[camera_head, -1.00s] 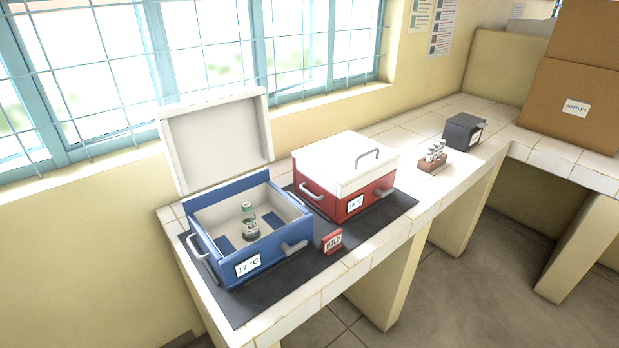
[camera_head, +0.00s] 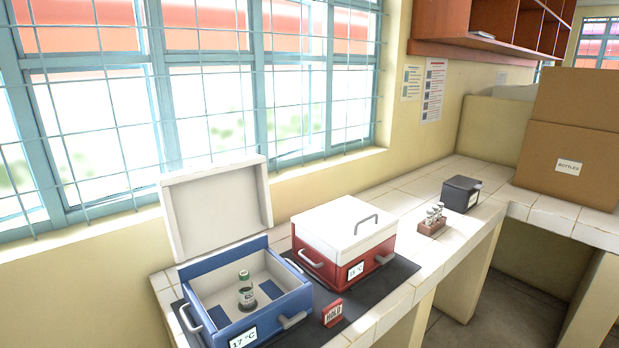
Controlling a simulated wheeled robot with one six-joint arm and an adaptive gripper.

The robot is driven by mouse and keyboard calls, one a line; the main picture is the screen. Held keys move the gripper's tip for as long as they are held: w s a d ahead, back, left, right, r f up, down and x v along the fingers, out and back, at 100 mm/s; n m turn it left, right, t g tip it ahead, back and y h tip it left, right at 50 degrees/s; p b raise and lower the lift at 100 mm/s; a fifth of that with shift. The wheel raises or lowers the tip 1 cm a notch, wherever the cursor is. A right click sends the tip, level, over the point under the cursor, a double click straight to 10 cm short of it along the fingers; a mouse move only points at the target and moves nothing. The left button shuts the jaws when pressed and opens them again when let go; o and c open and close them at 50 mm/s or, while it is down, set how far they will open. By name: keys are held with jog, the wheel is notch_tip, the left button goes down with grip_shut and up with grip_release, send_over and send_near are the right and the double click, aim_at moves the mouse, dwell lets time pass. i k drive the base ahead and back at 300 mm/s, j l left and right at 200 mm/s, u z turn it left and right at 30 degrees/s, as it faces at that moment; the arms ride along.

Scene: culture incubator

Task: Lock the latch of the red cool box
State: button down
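The red cool box (camera_head: 335,273) stands on the dark mat at the middle of the counter. Its white lid (camera_head: 330,225) is down and carries a grey handle (camera_head: 367,222). A small grey lever (camera_head: 386,257), which looks like the latch, sticks out at the right of the front face, beside a white temperature label (camera_head: 356,271). Whether it is locked is too small to tell. A grey side handle (camera_head: 310,259) is on the left. My gripper is not in view.
The blue cool box (camera_head: 208,269) stands open at left, with a vial (camera_head: 245,291) inside. A red HOLD sign (camera_head: 333,312) stands in front. A vial rack (camera_head: 432,226), a dark box (camera_head: 461,193) and cartons (camera_head: 572,153) lie to the right. Counter between the red box and rack is clear.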

aim_at(382, 260)
jog(key=i+j+z, duration=0.8)
jog(key=j+z, duration=0.2)
